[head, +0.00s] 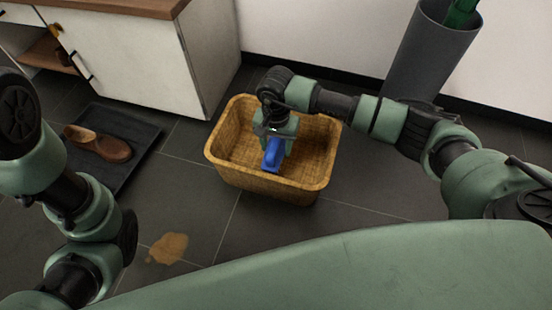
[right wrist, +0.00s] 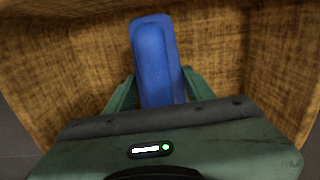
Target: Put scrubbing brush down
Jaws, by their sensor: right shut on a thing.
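The blue scrubbing brush (head: 272,155) is in my right gripper, inside the opening of a woven tan basket (head: 262,184). It also shows in the right wrist view (right wrist: 155,55), between the green fingers of my right gripper (right wrist: 155,92), which is shut on it. The basket's inner walls (right wrist: 225,35) surround the brush there. Whether the brush touches the basket's bottom, I cannot tell. My left arm is at the left of the head view, but its gripper is not in view.
A brown shoe (head: 112,149) lies on a dark mat (head: 118,118) at the left. A brown stain (head: 168,248) marks the tiled floor. A white cabinet (head: 150,60) stands behind, and a tall grey bin (head: 425,55) stands back right. Floor right of the basket is clear.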

